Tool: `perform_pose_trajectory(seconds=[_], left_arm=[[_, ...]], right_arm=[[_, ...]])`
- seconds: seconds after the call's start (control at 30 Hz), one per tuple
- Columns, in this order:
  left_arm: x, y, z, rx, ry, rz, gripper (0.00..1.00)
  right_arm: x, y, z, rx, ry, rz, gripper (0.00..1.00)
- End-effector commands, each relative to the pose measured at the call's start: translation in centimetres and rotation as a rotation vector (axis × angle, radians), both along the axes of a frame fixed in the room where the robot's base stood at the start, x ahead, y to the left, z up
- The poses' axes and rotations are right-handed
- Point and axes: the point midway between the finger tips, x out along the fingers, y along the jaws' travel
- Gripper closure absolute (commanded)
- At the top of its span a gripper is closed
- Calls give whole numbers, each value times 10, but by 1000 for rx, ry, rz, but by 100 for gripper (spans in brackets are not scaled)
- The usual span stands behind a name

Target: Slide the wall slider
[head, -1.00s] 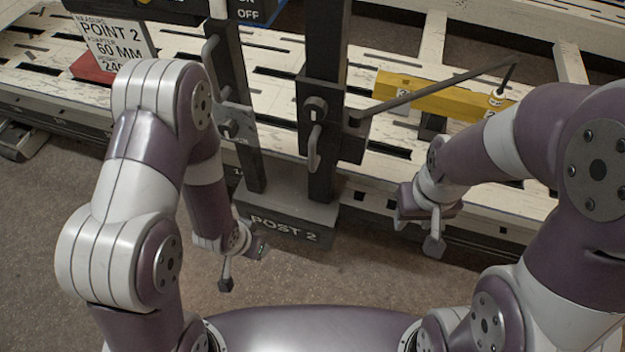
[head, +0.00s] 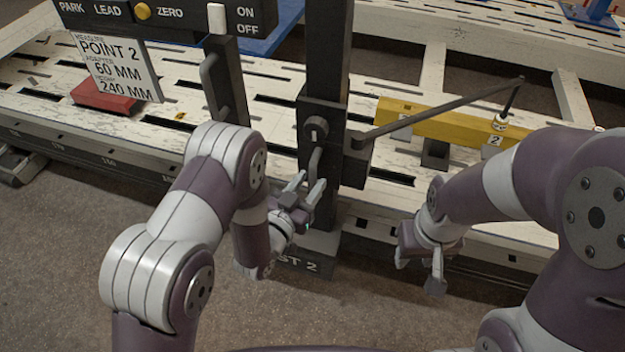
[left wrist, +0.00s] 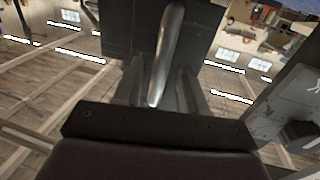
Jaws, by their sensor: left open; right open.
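A dark slider block (head: 322,130) is mounted on the tall dark post (head: 327,45) marked as post 2. A grey curved handle (head: 315,162) hangs down its front. My left gripper (head: 308,188) is open at the handle's lower end. In the left wrist view the handle (left wrist: 168,45) reaches down between the two open fingers; whether they touch it I cannot tell. My right gripper (head: 420,275) is open and empty, low at the right, apart from the slider.
A thin arm (head: 440,105) reaches right from the slider over a yellow beam (head: 425,122) on the white slatted bench (head: 270,85). A second dark column (head: 227,90) with a handle stands left. A sign (head: 117,65) reads point 2, 60 mm, 240 mm.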

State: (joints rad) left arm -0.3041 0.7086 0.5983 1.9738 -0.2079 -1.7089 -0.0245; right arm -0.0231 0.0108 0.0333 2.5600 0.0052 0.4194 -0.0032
Motion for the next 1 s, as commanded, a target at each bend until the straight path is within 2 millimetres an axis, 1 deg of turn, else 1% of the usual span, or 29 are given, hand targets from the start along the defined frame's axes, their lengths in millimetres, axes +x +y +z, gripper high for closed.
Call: perform_pose_trajectory(seconds=[0.07,0.17,0.4,0.43,0.47,0.5,0.53,0.57,0.73,0.83,0.97,1.0], left_arm=[[9,-5,-1,0,-1,0,59],[16,-9,-1,0,1,0,59],[17,-10,0,1,2,0,59],[17,-10,0,1,2,0,62],[17,-10,0,1,2,0,72],[17,-10,0,1,2,0,85],[17,-10,0,1,2,1,94],[17,-10,0,1,2,1,100],[17,-9,1,1,2,1,100],[17,-9,8,0,1,1,100],[18,-10,32,0,-2,0,100],[18,-10,42,1,-3,0,100]], right_arm=[[0,0,-2,0,0,0,57],[0,0,-2,0,0,0,57],[0,0,-2,0,0,0,57],[0,0,-2,0,0,0,57],[0,0,-2,0,0,0,57],[0,0,-2,0,0,0,57],[0,0,-2,0,0,0,57],[0,0,-2,0,0,0,57],[0,0,-1,0,0,0,57],[0,0,4,0,0,0,57],[0,0,22,0,0,0,57],[0,0,29,0,0,0,57]])
